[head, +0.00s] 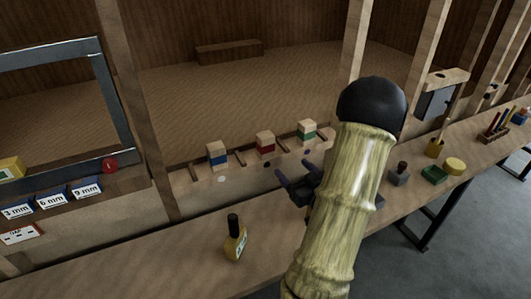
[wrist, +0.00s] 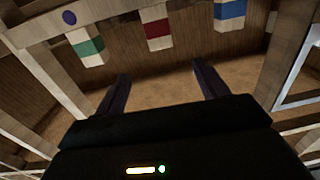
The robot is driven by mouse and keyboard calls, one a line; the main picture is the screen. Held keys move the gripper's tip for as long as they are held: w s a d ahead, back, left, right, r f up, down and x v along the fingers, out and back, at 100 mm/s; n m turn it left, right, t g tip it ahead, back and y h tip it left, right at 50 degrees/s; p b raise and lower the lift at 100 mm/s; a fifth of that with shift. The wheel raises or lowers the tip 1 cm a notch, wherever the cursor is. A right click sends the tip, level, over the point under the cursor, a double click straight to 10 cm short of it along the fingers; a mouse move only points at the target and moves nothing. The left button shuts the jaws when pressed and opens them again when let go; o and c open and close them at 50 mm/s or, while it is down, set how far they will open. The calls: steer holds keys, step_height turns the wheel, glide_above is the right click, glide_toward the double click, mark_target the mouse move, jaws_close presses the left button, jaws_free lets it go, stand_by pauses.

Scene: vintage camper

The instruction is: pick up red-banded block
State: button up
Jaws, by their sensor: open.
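The red-banded block (head: 265,145) stands upright between the blue-banded block (head: 217,154) and the green-banded block (head: 307,131) on a ledge behind the bench. My gripper (head: 281,180) is in front of and below the ledge, apart from the blocks. In the wrist view the red-banded block (wrist: 156,27) is at the top, beyond the open fingers of my gripper (wrist: 162,80), with nothing between them. The green-banded block (wrist: 89,47) is at its left and the blue-banded block (wrist: 231,12) at its right there.
Small wooden dividers separate the blocks on the ledge. A yellow bottle with a black cap (head: 236,239) stands on the bench (head: 185,262) in front. A grey frame (head: 116,110) stands at the left.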

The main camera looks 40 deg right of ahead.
steer(key=shift+w+r, duration=0.1)
steer(key=shift+w, duration=0.05)
steer(key=p, duration=0.3)
glide_toward(269, 143)
steer(key=w, duration=0.4)
steer(key=w+d, duration=0.1)
steer(key=w, duration=0.2)
steer(key=shift+d+r, duration=0.1)
steer(key=shift+r, duration=0.15)
steer(key=w, duration=0.3)
steer(key=w+d+p, duration=0.1)
steer(key=w, duration=0.1)
steer(key=shift+f, duration=0.1)
steer(key=c, duration=1.1)
